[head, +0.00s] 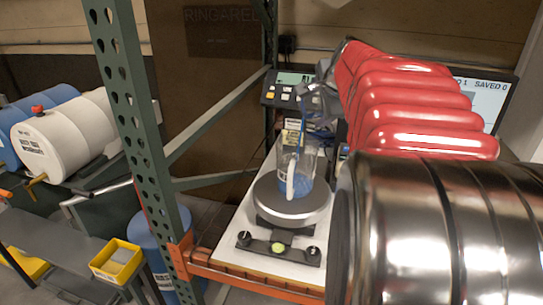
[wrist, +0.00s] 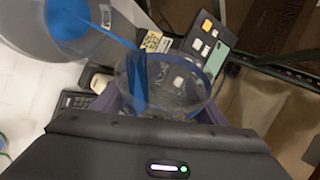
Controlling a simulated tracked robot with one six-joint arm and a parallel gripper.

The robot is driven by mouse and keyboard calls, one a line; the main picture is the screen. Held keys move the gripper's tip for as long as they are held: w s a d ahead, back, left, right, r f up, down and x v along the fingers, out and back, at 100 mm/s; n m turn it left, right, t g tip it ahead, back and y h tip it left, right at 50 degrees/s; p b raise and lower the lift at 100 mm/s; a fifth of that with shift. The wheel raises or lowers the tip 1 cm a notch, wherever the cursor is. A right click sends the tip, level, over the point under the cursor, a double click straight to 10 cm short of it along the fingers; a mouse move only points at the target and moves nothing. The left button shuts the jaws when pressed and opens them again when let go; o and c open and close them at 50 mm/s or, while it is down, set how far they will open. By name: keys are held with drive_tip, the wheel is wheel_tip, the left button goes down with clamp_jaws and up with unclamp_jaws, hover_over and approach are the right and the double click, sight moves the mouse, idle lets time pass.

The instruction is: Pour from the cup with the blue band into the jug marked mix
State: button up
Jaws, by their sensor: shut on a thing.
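My gripper (wrist: 160,104) is shut on a clear cup (wrist: 182,82), with a purple finger on each side. The cup is tilted, and a blue stream (wrist: 112,34) runs from its lip into the jug (wrist: 35,35). Blue liquid covers the jug's bottom. In the head view the jug (head: 291,172) is clear with a pale handle and stands upright on a round scale plate (head: 265,208), with blue inside. My gripper (head: 318,106) is above and behind it there, partly hidden by my arm.
A keypad panel (head: 286,90) and a screen (head: 487,98) stand behind the scale. A green rack post (head: 140,125) and an orange beam (head: 235,277) stand close by. Drums (head: 65,135) lie at the left, with a yellow bin (head: 117,261) below.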

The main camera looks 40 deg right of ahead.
drive_tip(key=shift+f+h+p, duration=0.1)
drive_tip(key=shift+h+p, duration=0.2)
drive_tip(key=shift+p, duration=0.05)
idle(0.6)
drive_tip(key=shift+d, duration=0.15)
drive_tip(key=shift+c, duration=0.2)
drive_tip(key=shift+d+m+y, duration=0.15)
drive_tip(key=shift+m+y, duration=0.15)
drive_tip(key=shift+y, duration=0.3)
drive_tip(key=shift+s+d+f+m+y, duration=0.15)
drive_tip(key=shift+d+f+m+y, duration=0.45)
drive_tip(key=shift+y, duration=0.4)
drive_tip(key=shift+y+b, duration=0.3)
drive_tip(key=shift+b, duration=0.05)
